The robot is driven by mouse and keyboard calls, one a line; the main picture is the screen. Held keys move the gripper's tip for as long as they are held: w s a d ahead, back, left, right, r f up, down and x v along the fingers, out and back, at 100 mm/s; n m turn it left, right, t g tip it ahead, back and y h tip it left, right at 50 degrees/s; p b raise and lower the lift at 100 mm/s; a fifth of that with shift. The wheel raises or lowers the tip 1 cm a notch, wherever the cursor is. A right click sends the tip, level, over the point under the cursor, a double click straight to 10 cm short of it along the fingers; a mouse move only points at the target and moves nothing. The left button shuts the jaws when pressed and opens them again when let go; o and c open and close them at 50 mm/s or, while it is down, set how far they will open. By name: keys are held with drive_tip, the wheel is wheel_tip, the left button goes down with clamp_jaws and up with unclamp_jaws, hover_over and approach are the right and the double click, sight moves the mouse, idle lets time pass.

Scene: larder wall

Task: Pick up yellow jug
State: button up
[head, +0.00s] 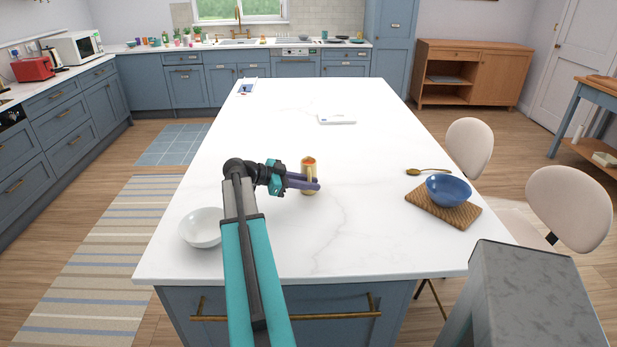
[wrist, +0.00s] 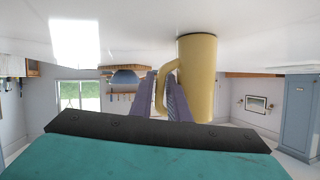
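The yellow jug (head: 308,164) stands upright on the white island top (head: 270,130), near its middle. Its inside looks orange in the head view. My gripper (head: 318,184) reaches in from the left at the jug, its purple fingers level and crossing in front of the jug's body. The wrist view is upside down and shows the jug (wrist: 199,80) close up, with its handle between my two fingers (wrist: 162,92). The fingers look apart, one on each side of the handle. Whether either finger touches it is hard to tell.
A white bowl (head: 201,227) is at the island's left front, beside my arm. A blue bowl (head: 447,188) sits on a woven mat (head: 462,216) at the right, near a spoon (head: 428,171). A white flat object (head: 337,119) lies farther back. The top around the jug is clear.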

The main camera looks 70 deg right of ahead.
idle(0.5)
clamp_jaws()
idle(1.3)
